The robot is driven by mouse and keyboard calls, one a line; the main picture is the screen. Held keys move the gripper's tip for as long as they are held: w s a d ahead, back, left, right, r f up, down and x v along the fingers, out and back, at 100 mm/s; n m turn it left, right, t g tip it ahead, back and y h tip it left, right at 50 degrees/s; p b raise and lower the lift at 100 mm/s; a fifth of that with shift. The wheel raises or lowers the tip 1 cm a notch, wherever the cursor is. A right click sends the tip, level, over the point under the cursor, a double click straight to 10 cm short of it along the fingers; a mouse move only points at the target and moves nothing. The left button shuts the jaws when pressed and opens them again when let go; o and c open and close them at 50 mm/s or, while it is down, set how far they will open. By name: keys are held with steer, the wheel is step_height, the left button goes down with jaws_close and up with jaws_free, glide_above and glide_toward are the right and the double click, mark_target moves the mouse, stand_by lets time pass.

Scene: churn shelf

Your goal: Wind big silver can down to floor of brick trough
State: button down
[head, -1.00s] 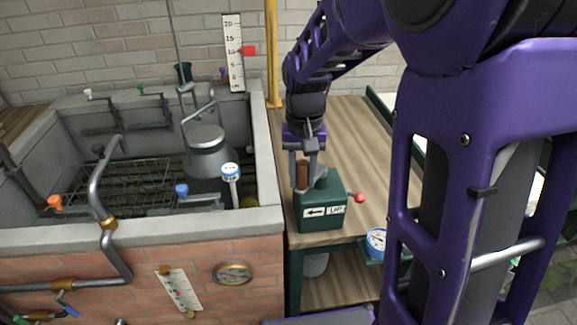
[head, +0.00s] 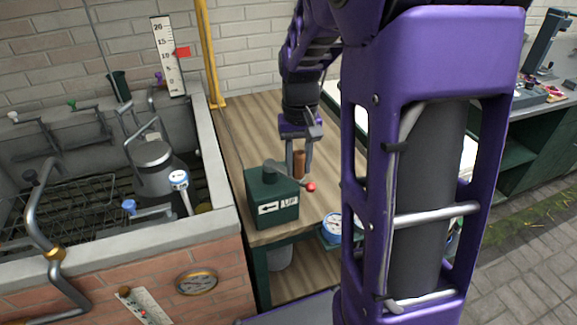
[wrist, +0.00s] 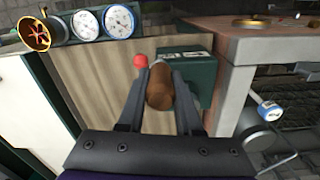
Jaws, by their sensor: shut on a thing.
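The big silver can (head: 152,172) hangs inside the brick trough (head: 120,255), left in the head view. Its lower part is partly hidden by fittings, and I cannot tell the gap beneath it. A green winch box (head: 272,197) marked with an arrow and "UP" stands on the wooden bench, right of the trough. Its grey crank arm points right. My gripper (head: 299,170) points down and is shut on the brown crank handle (head: 299,158). The wrist view shows the handle (wrist: 159,88) between both fingers, beside the green box (wrist: 197,76).
A height scale (head: 168,58) with a red marker (head: 182,53) near 10 hangs on the wall. A red ball knob (head: 310,187) sticks out from the winch. Round gauges (head: 332,224) sit at the bench's front edge. A yellow post (head: 208,60) rises behind. The bench behind the winch is clear.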

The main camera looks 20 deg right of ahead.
steer(key=w+d, duration=0.3)
steer(key=shift+w+r, duration=0.1)
steer(key=shift+w, duration=0.05)
steer(key=c, duration=0.5)
jaws_free()
